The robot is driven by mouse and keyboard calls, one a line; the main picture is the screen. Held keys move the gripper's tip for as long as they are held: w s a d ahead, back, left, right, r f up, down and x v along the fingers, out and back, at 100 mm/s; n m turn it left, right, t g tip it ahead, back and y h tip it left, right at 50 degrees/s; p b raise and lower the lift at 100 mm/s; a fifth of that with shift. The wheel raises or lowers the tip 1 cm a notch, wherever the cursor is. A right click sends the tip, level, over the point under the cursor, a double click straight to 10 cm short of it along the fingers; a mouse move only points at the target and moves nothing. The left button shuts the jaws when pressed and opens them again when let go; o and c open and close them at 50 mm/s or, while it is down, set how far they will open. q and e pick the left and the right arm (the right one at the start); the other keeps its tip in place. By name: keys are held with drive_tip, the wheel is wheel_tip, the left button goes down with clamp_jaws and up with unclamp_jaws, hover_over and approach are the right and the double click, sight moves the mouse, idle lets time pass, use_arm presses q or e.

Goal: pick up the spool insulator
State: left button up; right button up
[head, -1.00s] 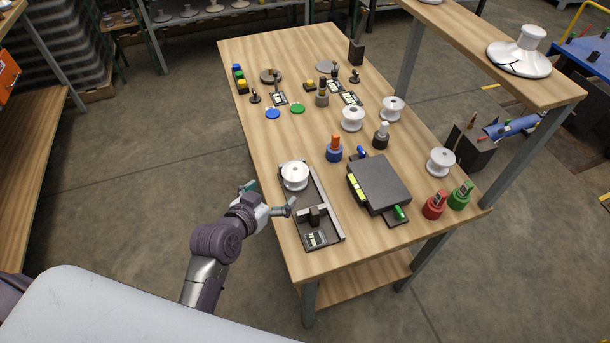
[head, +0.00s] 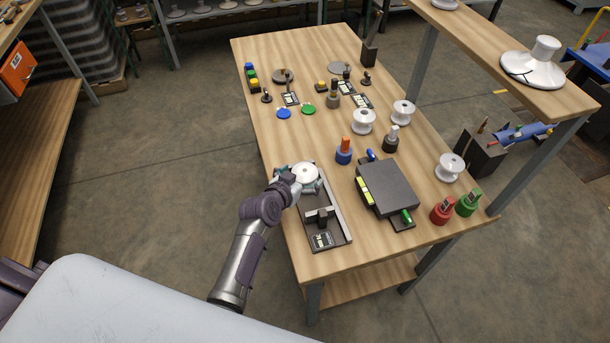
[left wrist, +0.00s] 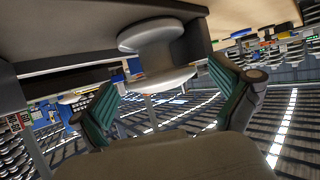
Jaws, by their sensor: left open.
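A white spool insulator (head: 304,174) sits at the far end of a dark fixture (head: 325,213) on the wooden table. My left gripper (head: 301,181) is at this spool, with a teal fingertip at either side of it. In the left wrist view the white spool (left wrist: 152,45) shows between the two spread teal fingers of the gripper (left wrist: 163,85). The jaws are open. A gap shows on the left finger's side; whether the right finger touches the spool is unclear. My right gripper is not in view.
More white spools (head: 363,121) stand farther back and right on the table. A dark box (head: 386,187) lies right of the fixture, with a blue-based piece (head: 344,151) behind it. Red (head: 442,211) and green (head: 467,203) pieces stand near the right corner. A raised shelf (head: 480,60) overhangs at right.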

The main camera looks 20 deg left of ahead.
use_arm(q)
drive_tip(key=c, duration=1.3)
drive_tip(key=shift+r, duration=0.1)
drive_tip(key=c, duration=0.3)
drive_tip(key=shift+r, duration=0.1)
drive_tip(key=shift+c, duration=0.2)
